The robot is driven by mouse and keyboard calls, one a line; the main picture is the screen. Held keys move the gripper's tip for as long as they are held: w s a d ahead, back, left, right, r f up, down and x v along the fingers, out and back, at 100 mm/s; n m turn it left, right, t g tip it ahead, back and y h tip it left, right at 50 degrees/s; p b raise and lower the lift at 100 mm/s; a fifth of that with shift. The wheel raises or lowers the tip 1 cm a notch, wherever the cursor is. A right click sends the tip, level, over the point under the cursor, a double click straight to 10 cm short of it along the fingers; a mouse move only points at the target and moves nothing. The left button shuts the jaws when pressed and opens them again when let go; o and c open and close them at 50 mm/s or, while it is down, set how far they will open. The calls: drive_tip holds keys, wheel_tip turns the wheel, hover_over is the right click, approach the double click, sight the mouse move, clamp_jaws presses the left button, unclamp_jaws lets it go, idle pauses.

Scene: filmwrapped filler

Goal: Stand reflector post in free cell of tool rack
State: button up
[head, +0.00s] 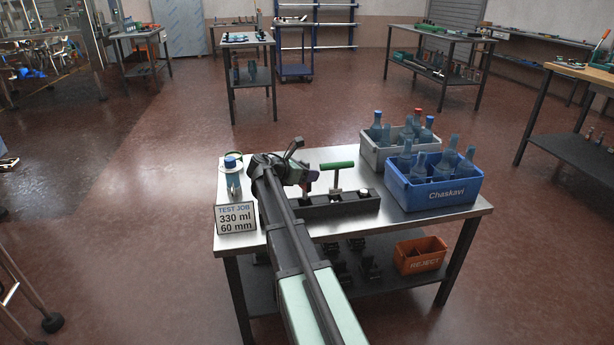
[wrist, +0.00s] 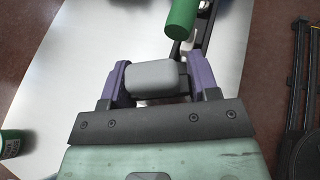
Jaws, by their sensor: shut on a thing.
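My gripper (head: 305,182) is over the steel table by the left part of the dark tool rack (head: 345,204). In the wrist view its purple fingers are shut on a grey, rounded block-like end, which I take to be the reflector post (wrist: 153,78). The rest of the post is hidden, so I cannot tell whether its foot touches the rack. A green T-handled tool (head: 337,166) stands in the middle of the rack; its handle shows in the wrist view (wrist: 182,18). A white-topped item (head: 364,192) sits in the right part. My arm hides the rack's left end.
A grey crate (head: 375,157) and a blue crate (head: 402,196), both with bottles, stand to the right. A blue-capped bottle (head: 232,178) and a test job sign (head: 236,219) are at the left. An orange reject bin (head: 420,256) is on the lower shelf.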

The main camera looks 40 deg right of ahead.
drive_tip(key=shift+f, duration=0.2)
drive_tip(key=o, duration=1)
drive_tip(key=shift+r, duration=0.1)
drive_tip(key=shift+r, duration=0.3)
drive_tip(key=s+p+v, duration=0.1)
drive_tip(key=p+v, duration=0.4)
drive_tip(key=v, duration=0.6)
drive_tip(key=s+a+f+m+y, duration=0.4)
drive_tip(key=s+a+m, duration=0.25)
drive_tip(key=a, duration=0.35)
drive_tip(key=s+a+f+m+t+y, duration=0.1)
drive_tip(key=s+a+f+m+y, duration=0.2)
drive_tip(key=s+a+m+y, duration=0.55)
drive_tip(key=s+a+f+m+y, duration=0.15)
drive_tip(key=s+a+f, duration=0.3)
drive_tip(key=a, duration=0.75)
wheel_tip(320, 180, up, 22)
drive_tip(key=p, duration=2)
drive_tip(key=shift+s+f+h, duration=0.25)
drive_tip(key=shift+s+h, duration=0.05)
